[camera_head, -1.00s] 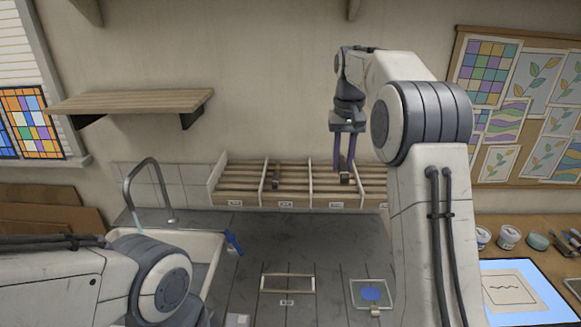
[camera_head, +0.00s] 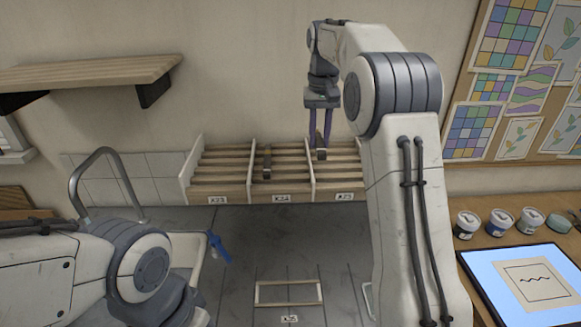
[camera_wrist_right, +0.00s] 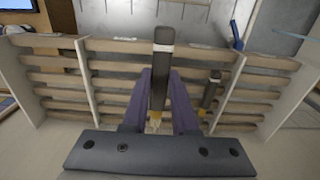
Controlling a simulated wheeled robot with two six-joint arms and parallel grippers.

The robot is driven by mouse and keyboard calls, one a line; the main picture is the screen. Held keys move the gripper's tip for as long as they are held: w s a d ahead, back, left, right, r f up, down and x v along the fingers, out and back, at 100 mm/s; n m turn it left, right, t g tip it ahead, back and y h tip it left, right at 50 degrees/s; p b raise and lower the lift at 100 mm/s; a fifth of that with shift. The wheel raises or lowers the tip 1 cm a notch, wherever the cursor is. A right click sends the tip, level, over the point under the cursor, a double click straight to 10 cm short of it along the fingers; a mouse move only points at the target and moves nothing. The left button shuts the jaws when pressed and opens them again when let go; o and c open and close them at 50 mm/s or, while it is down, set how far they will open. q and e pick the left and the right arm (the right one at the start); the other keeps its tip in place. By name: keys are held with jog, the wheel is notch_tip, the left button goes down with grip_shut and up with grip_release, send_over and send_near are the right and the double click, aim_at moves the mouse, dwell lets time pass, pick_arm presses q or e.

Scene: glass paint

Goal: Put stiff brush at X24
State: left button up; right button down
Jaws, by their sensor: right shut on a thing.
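The slatted rack (camera_head: 218,190) stands against the back wall, with compartments labelled X23, X24 and X25. My right gripper (camera_head: 319,146) is shut on a dark brush with a pale band (camera_head: 320,154), in front of the divider between X24 and X25 in the head view. In the right wrist view the held brush (camera_wrist_right: 161,70) stands out between the purple fingers, over the middle compartment. Whether it touches the slats I cannot tell. Another dark brush (camera_head: 267,162) rests in X24 near its left divider; it also shows in the right wrist view (camera_wrist_right: 210,92). My left gripper is out of view.
A sink with a curved tap (camera_head: 100,170) and a blue item (camera_head: 217,246) lies left. A wooden shelf (camera_head: 90,70) is on the wall. An empty frame (camera_head: 289,303) lies on the grey counter. Jars (camera_head: 501,222) and a lit panel (camera_head: 480,270) stand right.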

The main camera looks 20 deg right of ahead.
jog(key=shift+w+f, duration=0.25)
jog(key=shift+f, duration=0.3)
jog(key=p, duration=0.8)
send_over(294, 165)
jog(key=f, duration=0.4)
jog(key=s+f, duration=0.1)
jog(key=shift+f, duration=0.4)
jog(key=shift+w+f+p, duration=0.25)
jog(key=shift+w+p, duration=0.05)
jog(key=shift+w+a+f, duration=0.1)
jog(key=shift+w+f, duration=0.1)
jog(key=shift+f, duration=0.2)
notch_tip(294, 165, down, 3)
jog(key=shift+f+p, duration=0.1)
jog(key=shift+p, duration=1.05)
jog(key=shift+f, duration=0.35)
jog(key=shift+f, duration=0.15)
jog(key=c, duration=0.7)
grip_release()
